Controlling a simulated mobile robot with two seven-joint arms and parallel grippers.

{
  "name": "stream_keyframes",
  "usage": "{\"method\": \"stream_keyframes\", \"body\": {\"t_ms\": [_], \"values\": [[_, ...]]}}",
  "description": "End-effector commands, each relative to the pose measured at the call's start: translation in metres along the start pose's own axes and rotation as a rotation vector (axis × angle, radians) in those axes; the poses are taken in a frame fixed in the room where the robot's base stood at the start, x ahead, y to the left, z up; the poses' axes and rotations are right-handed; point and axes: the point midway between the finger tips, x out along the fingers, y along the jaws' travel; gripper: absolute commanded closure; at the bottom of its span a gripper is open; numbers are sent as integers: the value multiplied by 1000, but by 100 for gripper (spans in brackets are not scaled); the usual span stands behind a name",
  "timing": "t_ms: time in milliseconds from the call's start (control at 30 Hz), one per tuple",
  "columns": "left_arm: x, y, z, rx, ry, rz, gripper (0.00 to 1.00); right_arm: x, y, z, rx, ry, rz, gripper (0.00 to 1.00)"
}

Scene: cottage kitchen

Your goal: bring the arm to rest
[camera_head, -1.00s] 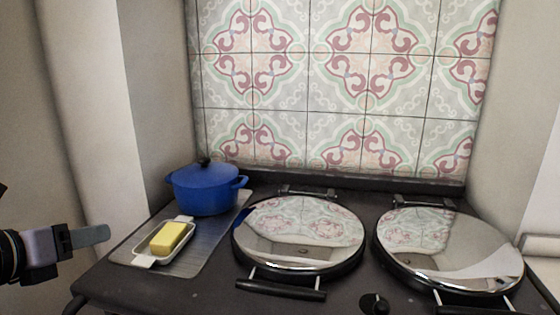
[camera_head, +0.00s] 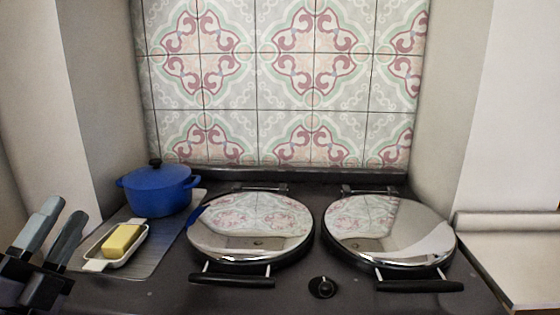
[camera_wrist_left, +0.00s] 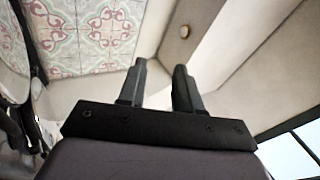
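My left gripper (camera_head: 58,232) is at the lower left of the head view, pointing upward, with its two grey fingers apart and nothing between them. In the left wrist view the same gripper (camera_wrist_left: 158,85) shows both fingers with an empty gap, against the wall and ceiling. In the head view it overlaps the left edge of the stove, in front and to the left of the butter dish. My right gripper is not in either view.
A black stove (camera_head: 170,292) has two shut round chrome lids (camera_head: 250,228), (camera_head: 388,230). On a metal plate (camera_head: 160,247) at its left stand a blue lidded pot (camera_head: 158,190) and a white dish (camera_head: 95,265) with yellow butter (camera_head: 122,241). A counter (camera_head: 510,260) is at right.

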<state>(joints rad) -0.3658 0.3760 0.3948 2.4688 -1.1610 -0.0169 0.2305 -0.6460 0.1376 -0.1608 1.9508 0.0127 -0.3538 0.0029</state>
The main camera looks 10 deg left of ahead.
Motion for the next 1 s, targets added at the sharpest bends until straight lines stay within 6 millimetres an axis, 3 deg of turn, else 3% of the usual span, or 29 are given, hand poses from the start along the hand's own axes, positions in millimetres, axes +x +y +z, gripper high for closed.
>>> {"method": "stream_keyframes", "body": {"t_ms": [200,367,500,633,800,1000], "values": [[-35,57,42,-365,-414,110,66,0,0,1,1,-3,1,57],[-86,122,48,-591,-724,309,66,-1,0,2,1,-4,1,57],[-145,179,27,-747,-972,562,66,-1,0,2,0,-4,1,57],[-197,213,-8,-842,-1136,805,66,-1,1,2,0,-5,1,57],[-249,232,-51,-906,-1263,1071,66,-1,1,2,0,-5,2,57],[-298,234,-100,-943,-1347,1357,66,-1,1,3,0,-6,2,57]]}}
